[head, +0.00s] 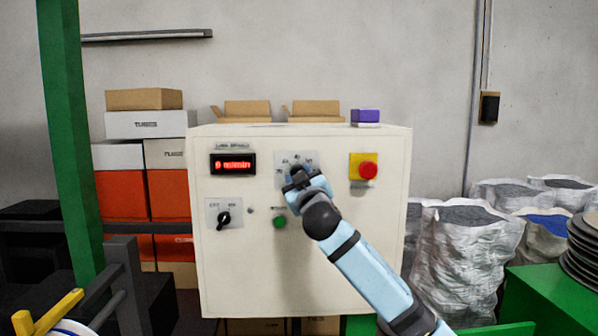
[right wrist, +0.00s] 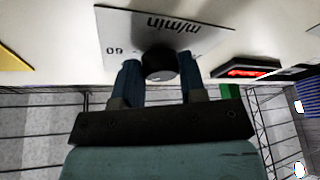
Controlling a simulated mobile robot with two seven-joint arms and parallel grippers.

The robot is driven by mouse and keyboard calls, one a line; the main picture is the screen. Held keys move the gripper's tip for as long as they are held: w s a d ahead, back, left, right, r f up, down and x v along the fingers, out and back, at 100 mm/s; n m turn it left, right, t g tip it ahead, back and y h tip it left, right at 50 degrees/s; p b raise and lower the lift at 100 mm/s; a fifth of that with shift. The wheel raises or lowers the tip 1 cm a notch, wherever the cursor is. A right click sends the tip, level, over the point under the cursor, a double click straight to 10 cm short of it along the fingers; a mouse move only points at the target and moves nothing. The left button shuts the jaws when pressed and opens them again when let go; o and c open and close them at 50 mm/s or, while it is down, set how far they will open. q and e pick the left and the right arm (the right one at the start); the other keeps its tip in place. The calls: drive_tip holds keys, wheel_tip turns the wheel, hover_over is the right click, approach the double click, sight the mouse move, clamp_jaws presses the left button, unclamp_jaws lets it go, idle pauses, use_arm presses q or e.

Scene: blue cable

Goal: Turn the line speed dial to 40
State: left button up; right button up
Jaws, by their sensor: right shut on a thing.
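The line speed dial (right wrist: 161,62) is a black round knob on a pale scale plate (right wrist: 205,42) marked "m/min", with "60" legible in the right wrist view. My right gripper (head: 297,172) reaches the control cabinet's front (head: 335,240), and its two fingers sit either side of the dial, shut on it. In the head view the gripper covers the dial and part of its plate (head: 283,158), so I cannot tell the pointer's setting. A red-lit display (head: 233,164) is left of the dial; its text is too blurred to read surely. My left gripper is not in view.
The cabinet also carries a red emergency button (head: 368,170) on yellow, a green button (head: 280,222) and a black rotary switch (head: 223,219). Open cardboard boxes (head: 247,110) and a purple box (head: 365,116) stand on top. Sacks (head: 468,250) stand right; a green post (head: 70,130) rises left.

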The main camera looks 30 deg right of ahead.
drive_tip(key=n+y, duration=0.1)
drive_tip(key=n, duration=0.2)
drive_tip(key=n+g+y, duration=0.1)
drive_tip(key=n, duration=0.3)
drive_tip(key=n+y+p, duration=0.1)
drive_tip(key=n, duration=0.2)
drive_tip(key=shift+s+d+r+n+g+y, duration=0.2)
drive_tip(key=shift+r+n+g+y, duration=0.1)
drive_tip(key=shift+r+g+y, duration=0.1)
drive_tip(key=o, duration=0.9)
drive_tip(key=shift+o, duration=0.2)
drive_tip(key=shift+f, duration=0.1)
